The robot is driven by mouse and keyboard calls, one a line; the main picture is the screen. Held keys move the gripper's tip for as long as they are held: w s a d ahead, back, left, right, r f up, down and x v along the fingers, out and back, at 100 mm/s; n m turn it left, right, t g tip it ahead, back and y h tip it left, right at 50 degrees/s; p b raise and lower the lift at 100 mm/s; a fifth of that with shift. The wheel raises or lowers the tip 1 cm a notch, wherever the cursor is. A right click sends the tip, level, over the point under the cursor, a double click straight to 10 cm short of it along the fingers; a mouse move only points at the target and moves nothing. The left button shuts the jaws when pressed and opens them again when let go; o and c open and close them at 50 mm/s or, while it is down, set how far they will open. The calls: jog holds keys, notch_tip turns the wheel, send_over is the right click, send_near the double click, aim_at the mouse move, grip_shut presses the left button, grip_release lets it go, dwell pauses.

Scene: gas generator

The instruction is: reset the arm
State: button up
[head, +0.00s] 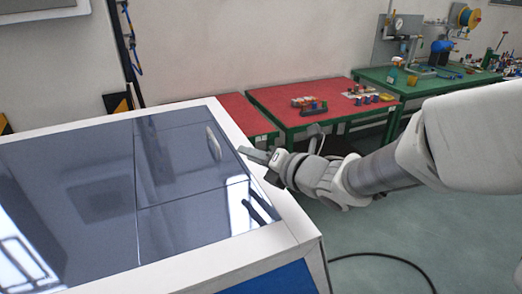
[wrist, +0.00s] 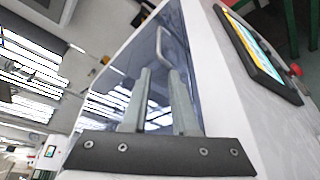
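My gripper (head: 250,154) is at the right edge of the cabinet's dark glass top, just right of a curved metal handle (head: 213,143) on the glass. In the wrist view its two grey fingers (wrist: 160,85) stand apart with a gap between them, and nothing is held there. The handle (wrist: 166,45) shows beyond the fingertips, and I see no grip on it. My arm reaches in from the right in the head view.
The white-framed cabinet with a dark glass top (head: 90,190) fills the left. A display panel (wrist: 258,48) is on its side in the wrist view. Red-topped (head: 300,98) and green-topped (head: 425,82) tables stand behind. A black cable (head: 385,257) lies on open floor.

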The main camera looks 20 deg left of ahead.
dwell(0.3)
jog(key=shift+w+d+r, duration=0.15)
jog(key=shift+d, duration=0.2)
jog(key=s+d+r+m+t+h, duration=0.1)
jog(key=d+r+m+t+h, duration=0.2)
jog(key=d+m+h, duration=1.35)
jog(key=s+d+f+m+g+y, duration=0.1)
jog(key=s+d+m+g+y, duration=0.1)
jog(key=s+d+m, duration=0.5)
jog(key=s+d+f+m+g+y, duration=0.1)
jog(key=s+d+f+m+g, duration=0.1)
jog(key=s+d+m, duration=0.5)
jog(key=s+m+g, duration=0.1)
jog(key=s+m, duration=0.4)
jog(key=m, duration=0.1)
jog(key=shift+s+f+g+y, duration=0.15)
jog(key=shift+g+y, duration=0.15)
jog(key=shift+y, duration=0.05)
